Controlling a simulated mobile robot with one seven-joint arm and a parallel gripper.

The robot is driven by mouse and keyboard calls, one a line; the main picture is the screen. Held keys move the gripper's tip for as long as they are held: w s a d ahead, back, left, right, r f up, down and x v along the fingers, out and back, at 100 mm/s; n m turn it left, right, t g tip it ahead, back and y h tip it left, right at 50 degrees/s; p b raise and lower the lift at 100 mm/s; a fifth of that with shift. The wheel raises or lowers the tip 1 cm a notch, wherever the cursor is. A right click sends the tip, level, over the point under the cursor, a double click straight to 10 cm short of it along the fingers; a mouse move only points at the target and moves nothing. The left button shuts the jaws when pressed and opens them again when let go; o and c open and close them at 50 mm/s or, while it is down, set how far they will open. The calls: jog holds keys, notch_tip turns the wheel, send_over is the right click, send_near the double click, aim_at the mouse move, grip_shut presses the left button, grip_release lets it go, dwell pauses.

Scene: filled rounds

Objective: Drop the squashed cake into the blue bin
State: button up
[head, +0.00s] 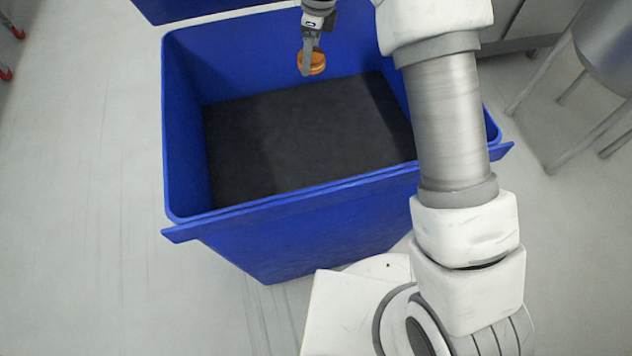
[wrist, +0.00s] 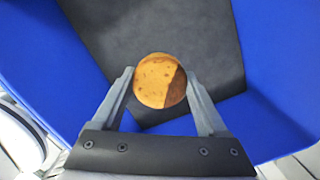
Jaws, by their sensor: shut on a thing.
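The squashed cake (head: 316,63) is a small round golden-brown cake. It also shows in the wrist view (wrist: 158,81) between the two fingertips, with a darker brown patch on its right side. My gripper (head: 308,62) is shut on the cake and holds it over the opening of the blue bin (head: 300,238), near the bin's far side. In the wrist view my gripper (wrist: 159,84) has a finger at each side of the cake. The bin has a dark floor, and its blue walls surround the cake in the wrist view (wrist: 275,45).
The bin's dark floor (head: 300,140) is bare where it shows. A metal stand with legs (head: 590,70) is at the right. A grey cabinet (head: 530,25) is at the upper right.

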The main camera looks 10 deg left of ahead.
jog(key=shift+f, duration=0.45)
jog(key=o, duration=0.8)
jog(key=shift+c, duration=0.2)
jog(key=shift+r, duration=0.1)
notch_tip(320, 180, up, 17)
jog(key=d+b, duration=0.1)
jog(key=d, duration=0.1)
jog(key=shift+r, duration=0.15)
